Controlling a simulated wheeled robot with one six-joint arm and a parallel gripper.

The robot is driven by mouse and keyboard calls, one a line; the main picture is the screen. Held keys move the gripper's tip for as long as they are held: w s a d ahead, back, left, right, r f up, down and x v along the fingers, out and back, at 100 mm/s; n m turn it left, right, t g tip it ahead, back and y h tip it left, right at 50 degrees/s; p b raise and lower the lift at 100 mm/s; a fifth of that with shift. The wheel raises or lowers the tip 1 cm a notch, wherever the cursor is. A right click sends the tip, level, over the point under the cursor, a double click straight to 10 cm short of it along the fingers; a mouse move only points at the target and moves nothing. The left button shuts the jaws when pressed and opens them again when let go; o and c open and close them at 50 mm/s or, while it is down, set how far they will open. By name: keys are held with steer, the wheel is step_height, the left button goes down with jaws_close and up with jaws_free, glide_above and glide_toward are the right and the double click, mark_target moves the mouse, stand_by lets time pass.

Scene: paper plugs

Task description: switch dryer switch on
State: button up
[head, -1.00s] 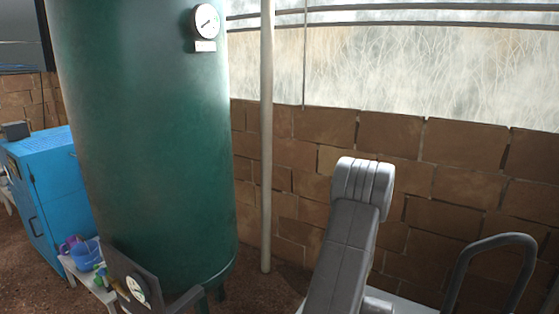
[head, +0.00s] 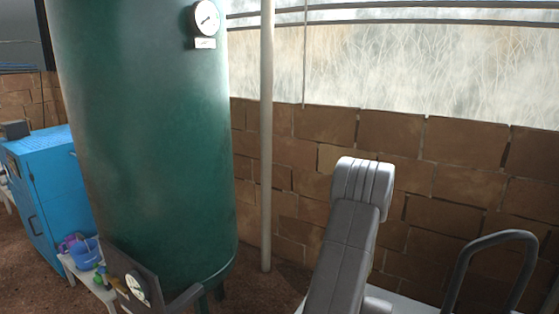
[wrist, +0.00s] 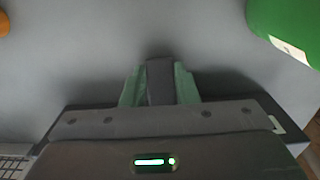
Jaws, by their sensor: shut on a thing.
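My gripper (wrist: 159,78) shows in the wrist view with its two green fingers closed on a dark grey upright piece (wrist: 160,84). The piece sits between the fingers against a plain grey surface (wrist: 90,50). I cannot tell from the frames whether this piece is the dryer switch. Its lower part is hidden behind the dark gripper body, which has a lit green light. The gripper does not show in the head view. No switch can be made out there.
A green object (wrist: 290,28) with a white label is at the wrist view's upper right. An orange one (wrist: 3,24) is at upper left. In the head view stand a green tank (head: 145,140), a blue cabinet (head: 50,185), a pale pole (head: 266,140) and a brick wall (head: 460,185).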

steer(key=shift+r, duration=0.1)
steer(key=shift+r+p, duration=1.6)
steer(key=shift+r, duration=1.05)
steer(key=o, duration=0.7)
step_height(320, 180, up, 4)
steer(key=shift+p, duration=1)
